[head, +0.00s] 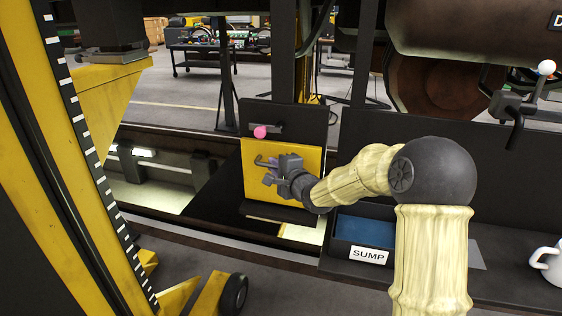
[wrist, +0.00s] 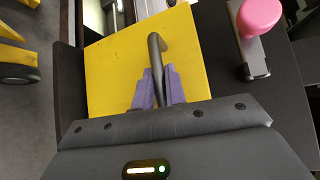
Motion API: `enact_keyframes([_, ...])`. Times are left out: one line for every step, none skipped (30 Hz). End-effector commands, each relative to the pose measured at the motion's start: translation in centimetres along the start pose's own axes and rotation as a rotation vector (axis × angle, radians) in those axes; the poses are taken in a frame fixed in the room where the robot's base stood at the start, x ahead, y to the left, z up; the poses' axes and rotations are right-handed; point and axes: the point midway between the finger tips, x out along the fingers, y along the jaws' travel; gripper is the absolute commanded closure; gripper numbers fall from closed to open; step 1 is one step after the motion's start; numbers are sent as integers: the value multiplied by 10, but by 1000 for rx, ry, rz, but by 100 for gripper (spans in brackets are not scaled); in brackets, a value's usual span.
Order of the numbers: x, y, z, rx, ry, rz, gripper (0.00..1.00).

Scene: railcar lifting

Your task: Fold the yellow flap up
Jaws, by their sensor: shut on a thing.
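The yellow flap (head: 308,178) is a square panel in front of a black upright board, and its face shows toward me. I cannot tell its exact tilt. It fills the middle of the wrist view (wrist: 110,65). A dark bent handle (wrist: 156,45) sticks out from the flap. My gripper (head: 270,170) is in front of the flap's left half. In the wrist view its purple fingers (wrist: 159,88) are closed on the handle, one on each side. My gripper hides part of the flap's middle.
A pink knob (head: 260,132) on a dark latch sits just above the flap, also in the wrist view (wrist: 260,15). A blue bin (head: 365,231) labelled SUMP is to the right. A yellow lifting post (head: 50,130) stands at left. An open pit lies left of the flap.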

Motion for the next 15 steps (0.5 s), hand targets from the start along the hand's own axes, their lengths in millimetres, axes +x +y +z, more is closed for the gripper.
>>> enact_keyframes([1, -2, -1, 1, 1, -1, 100])
enact_keyframes([1, -2, 0, 2, 0, -1, 100])
enact_keyframes([1, -2, -1, 2, 1, -1, 100])
enact_keyframes([1, -2, -1, 3, 1, -1, 100])
enact_keyframes([1, -2, -1, 3, 1, -1, 100])
enact_keyframes([1, -2, -1, 2, 1, -2, 100])
enact_keyframes([1, -2, -1, 2, 1, -2, 100])
enact_keyframes([1, -2, -1, 2, 1, -2, 100])
enact_keyframes([1, -3, -1, 2, 1, -3, 100])
enact_keyframes([1, -3, -1, 2, 1, -3, 100])
enact_keyframes([1, -3, -1, 2, 2, -3, 100])
enact_keyframes([1, -3, -1, 2, 2, -4, 100])
enact_keyframes([1, -3, -2, 2, 2, -4, 84])
enact_keyframes([1, -3, -2, 1, 2, -4, 78])
enact_keyframes([1, -3, -1, 1, 2, -4, 70])
